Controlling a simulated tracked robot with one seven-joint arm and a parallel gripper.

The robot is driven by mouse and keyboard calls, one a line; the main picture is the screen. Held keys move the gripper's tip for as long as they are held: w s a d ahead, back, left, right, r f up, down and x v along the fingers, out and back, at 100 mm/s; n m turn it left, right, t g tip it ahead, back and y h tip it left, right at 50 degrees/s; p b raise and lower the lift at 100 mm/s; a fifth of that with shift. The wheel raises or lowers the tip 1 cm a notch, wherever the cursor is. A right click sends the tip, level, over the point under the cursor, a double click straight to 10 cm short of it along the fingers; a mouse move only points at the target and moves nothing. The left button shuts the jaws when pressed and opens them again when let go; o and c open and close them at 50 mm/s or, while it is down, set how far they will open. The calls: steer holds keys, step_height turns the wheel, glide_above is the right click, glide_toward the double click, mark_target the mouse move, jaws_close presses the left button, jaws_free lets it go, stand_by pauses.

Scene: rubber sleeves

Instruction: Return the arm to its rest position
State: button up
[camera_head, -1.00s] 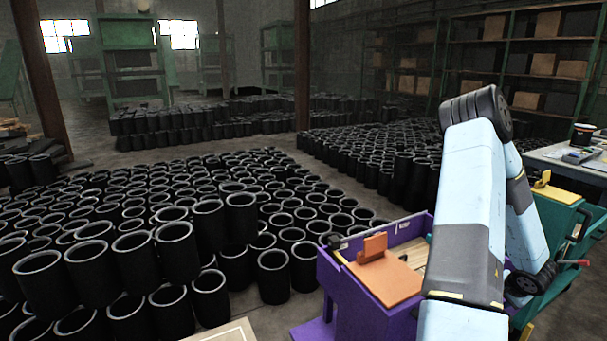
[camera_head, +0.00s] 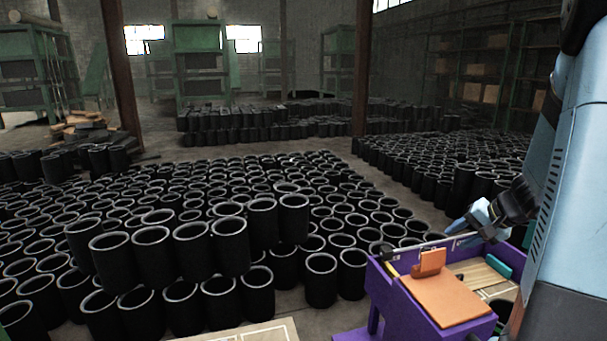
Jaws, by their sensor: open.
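My arm (camera_head: 575,170) stands at the right edge of the picture, pale blue and folded, with its upper end cut off by the frame. My gripper (camera_head: 462,228) shows beyond the arm, small and partly hidden, over the back edge of a purple cart (camera_head: 395,309). It is open, and I see nothing held in it. An orange board (camera_head: 447,300) with an upright orange block (camera_head: 430,262) lies on the cart. I cannot tell whether the gripper touches the cart.
Black rubber sleeves (camera_head: 211,243) stand in dense rows on the floor to the left, some stacked two high. More sleeves (camera_head: 440,160) stand behind the cart. A rusty post (camera_head: 361,70) and green racks (camera_head: 200,62) stand farther back. A strip of bare floor (camera_head: 405,200) runs between the sleeve groups.

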steer(key=s+a+r+n+h, duration=0.2)
steer(key=s+a+r+n, duration=0.1)
steer(key=s+a+r, duration=0.4)
steer(key=s+a+r+n+h, duration=0.2)
steer(key=s+a+r+n, duration=0.2)
steer(key=s+a+r, duration=0.3)
steer(key=shift+s+a+r+n+g, duration=0.35)
steer(key=shift+s+a, duration=1.4)
steer(key=shift+s, duration=1.7)
